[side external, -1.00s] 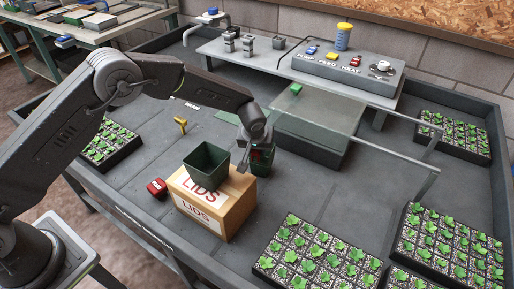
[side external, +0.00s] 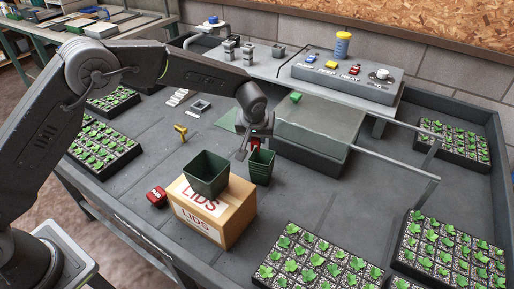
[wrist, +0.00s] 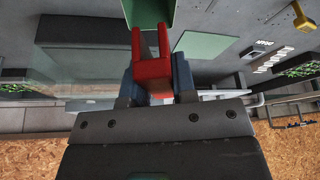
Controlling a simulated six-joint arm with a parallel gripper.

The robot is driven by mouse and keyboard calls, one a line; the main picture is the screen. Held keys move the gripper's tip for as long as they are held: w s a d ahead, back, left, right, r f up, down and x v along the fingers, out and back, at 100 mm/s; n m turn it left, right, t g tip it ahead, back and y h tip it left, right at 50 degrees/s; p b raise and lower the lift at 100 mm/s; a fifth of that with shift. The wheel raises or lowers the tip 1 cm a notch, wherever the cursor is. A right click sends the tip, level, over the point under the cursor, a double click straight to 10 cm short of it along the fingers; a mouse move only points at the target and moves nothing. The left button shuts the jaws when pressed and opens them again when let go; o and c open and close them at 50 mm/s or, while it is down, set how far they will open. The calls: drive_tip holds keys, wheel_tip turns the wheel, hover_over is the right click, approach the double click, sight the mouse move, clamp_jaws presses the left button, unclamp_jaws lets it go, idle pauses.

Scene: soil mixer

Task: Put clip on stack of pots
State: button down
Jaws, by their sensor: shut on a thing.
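My gripper (wrist: 152,88) is shut on a red clip (wrist: 153,62); its two prongs point away from the fingers. In the side view the clip (side external: 256,145) shows as a small red patch under my gripper (side external: 259,134), at the back rim of a dark green pot (side external: 262,168) standing on the bench. The wrist view shows green pot wall (wrist: 148,12) just beyond the prongs; I cannot tell whether they touch it. Whether this pot holds others nested inside is unclear. Another green pot (side external: 207,170) stands on a cardboard LIDS box.
The LIDS box (side external: 232,218) is left of and in front of the pot. A red block-like object (side external: 157,196) lies left of the box. A grey platform (side external: 322,160) stands behind right. Seedling trays (side external: 318,262) fill the front right. A yellow piece (side external: 181,130) lies at left.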

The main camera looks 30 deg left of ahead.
drive_tip(key=a+r, duration=0.3)
drive_tip(key=a, duration=0.8)
hover_over(262, 153)
drive_tip(key=s, duration=0.1)
drive_tip(key=f, duration=0.6)
drive_tip(key=shift+s+d+f, duration=0.1)
drive_tip(key=shift+d+f, duration=0.1)
drive_tip(key=shift+d, duration=0.1)
drive_tip(key=shift+f, duration=1.95)
drive_tip(key=shift+f, duration=0.2)
drive_tip(key=c, duration=0.9)
unclamp_jaws()
